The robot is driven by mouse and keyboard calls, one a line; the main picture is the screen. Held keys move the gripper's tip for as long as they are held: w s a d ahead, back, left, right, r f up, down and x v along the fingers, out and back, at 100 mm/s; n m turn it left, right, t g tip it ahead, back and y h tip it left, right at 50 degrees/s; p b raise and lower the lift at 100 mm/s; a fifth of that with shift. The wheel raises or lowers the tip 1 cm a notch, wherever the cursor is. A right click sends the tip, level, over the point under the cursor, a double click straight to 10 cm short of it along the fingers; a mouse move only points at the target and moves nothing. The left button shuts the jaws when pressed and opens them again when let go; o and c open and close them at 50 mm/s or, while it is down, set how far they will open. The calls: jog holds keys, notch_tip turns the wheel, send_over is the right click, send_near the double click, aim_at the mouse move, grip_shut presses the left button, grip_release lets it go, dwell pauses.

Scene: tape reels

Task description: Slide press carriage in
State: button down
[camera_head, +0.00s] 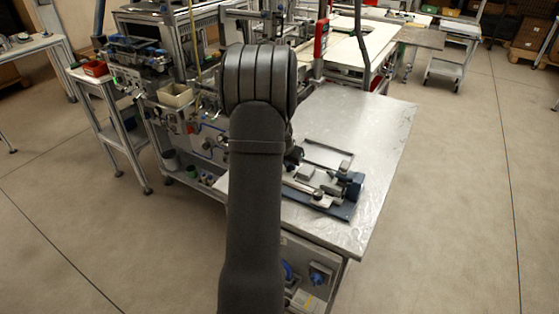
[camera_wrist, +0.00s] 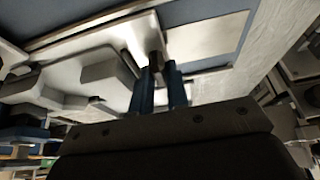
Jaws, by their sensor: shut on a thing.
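In the wrist view, the two blue fingers of my gripper (camera_wrist: 161,88) are shut on a small dark knob (camera_wrist: 156,62). The knob stands at the end of a pale metal piece (camera_wrist: 140,30), which seems to be the press carriage. A grey block (camera_wrist: 98,76) lies to the left of the fingers. In the head view, the press fixture (camera_head: 336,207) sits on the metal worktable, with a dark blue body at its right end. My arm covers part of the fixture's left side, and my gripper is hidden there.
The metal worktable (camera_head: 375,120) has bare room behind and right of the fixture. A flat pale panel (camera_wrist: 208,44) lies right of the fingers in the wrist view. Frames and machinery stand at the back left, with a beige bin (camera_head: 176,95) among them.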

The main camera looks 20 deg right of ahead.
jog(key=shift+s+d, duration=0.2)
jog(key=c, duration=1.7)
grip_release()
jog(key=shift+r, duration=0.2)
jog(key=v, duration=1.7)
jog(key=shift+w, duration=0.1)
jog(key=x, duration=1.7)
jog(key=shift+f, duration=0.2)
